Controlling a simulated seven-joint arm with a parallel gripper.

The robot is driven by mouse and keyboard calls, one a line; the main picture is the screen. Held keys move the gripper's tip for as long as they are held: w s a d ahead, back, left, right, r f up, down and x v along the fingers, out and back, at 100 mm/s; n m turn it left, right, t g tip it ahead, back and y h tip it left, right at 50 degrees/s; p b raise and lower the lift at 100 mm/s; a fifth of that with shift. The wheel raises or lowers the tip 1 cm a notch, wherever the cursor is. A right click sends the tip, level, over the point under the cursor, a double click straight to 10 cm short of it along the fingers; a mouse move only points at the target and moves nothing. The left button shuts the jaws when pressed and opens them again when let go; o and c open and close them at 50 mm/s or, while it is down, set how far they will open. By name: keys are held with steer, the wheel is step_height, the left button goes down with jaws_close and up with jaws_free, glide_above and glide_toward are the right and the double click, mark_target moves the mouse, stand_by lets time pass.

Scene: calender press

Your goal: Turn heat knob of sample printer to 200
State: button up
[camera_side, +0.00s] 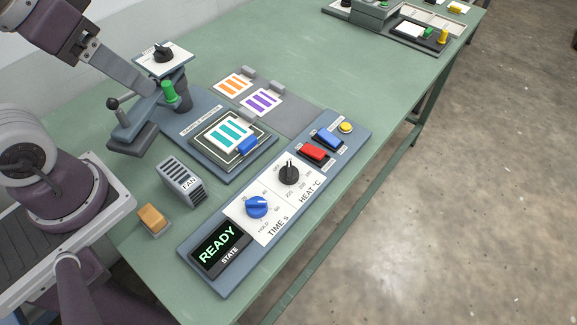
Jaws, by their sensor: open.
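The heat knob (289,175) is a black dial on the white panel marked HEAT °C of the blue-grey control box. Its pointer aims towards the top of the picture; the small scale numbers are too small to read surely. The sample printer (181,122) stands behind the box, with a teal-striped card on its bed. My gripper (150,87) reaches in from the upper left and ends near the printer's post. It is open, though the fingers overlap from this side, and it is well apart from the heat knob.
A blue TIME S knob (257,207), a READY display (218,247), a red button (314,152) and a blue button (328,137) share the box.

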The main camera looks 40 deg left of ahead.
steer(key=w+d+f+n+g, duration=0.1)
steer(key=w+d+n+g, duration=0.15)
steer(key=w, duration=0.45)
steer(key=n+g, duration=0.3)
steer(key=n, duration=0.2)
glide_above(289, 169)
steer(key=f, duration=1.5)
steer(key=shift+a+f, duration=0.2)
steer(key=shift+f, duration=0.1)
steer(key=f, duration=0.7)
steer(key=shift+d, duration=0.25)
steer(key=shift+f, duration=0.45)
jaws_close()
